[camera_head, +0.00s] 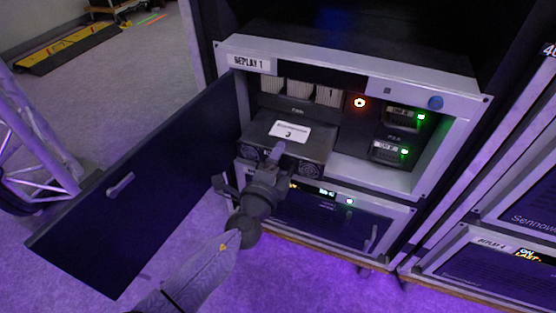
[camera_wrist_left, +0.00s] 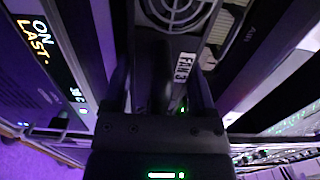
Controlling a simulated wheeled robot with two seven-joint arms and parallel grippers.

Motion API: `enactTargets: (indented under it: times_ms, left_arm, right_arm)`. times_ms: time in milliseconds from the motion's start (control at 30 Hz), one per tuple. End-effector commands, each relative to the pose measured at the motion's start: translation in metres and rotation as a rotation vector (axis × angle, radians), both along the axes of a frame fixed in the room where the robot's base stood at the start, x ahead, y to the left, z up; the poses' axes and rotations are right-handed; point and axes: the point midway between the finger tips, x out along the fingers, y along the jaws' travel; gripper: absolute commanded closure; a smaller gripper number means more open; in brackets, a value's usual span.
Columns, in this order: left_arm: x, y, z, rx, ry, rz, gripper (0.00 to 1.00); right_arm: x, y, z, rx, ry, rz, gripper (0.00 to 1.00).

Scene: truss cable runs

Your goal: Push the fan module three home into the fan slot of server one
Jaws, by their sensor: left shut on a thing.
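Server one, labelled REPLAY 1 (camera_head: 248,63), has its front open. Fan module three (camera_head: 317,147), a dark box with a white label marked 3 on top, sits partly in the left bay and sticks out of the front. In the left wrist view its fan grille and FAN 3 tag (camera_wrist_left: 185,68) show close up. My left gripper (camera_head: 272,162) is at the module's front face, shut on the module, with its fingers (camera_wrist_left: 160,95) on its front part. The exact grip is partly hidden by the gripper. My right gripper is not in view.
The open dark door (camera_head: 150,185) hangs to the left of the server. White blocks (camera_head: 300,92) stand behind the module. An orange ring light (camera_head: 360,103) and two power modules with green lights (camera_head: 398,150) are to the right. Another unit (camera_head: 330,215) is below.

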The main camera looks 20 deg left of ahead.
Motion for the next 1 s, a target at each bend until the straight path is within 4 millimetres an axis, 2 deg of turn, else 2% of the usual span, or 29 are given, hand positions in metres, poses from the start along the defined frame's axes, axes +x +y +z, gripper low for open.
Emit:
enactTargets:
  times_ms: [1000]
  left_arm:
    - [0.028, -0.001, 0.002, -0.001, -0.003, 0.001, 1.00]
  right_arm:
    - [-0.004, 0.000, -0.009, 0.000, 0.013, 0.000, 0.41]
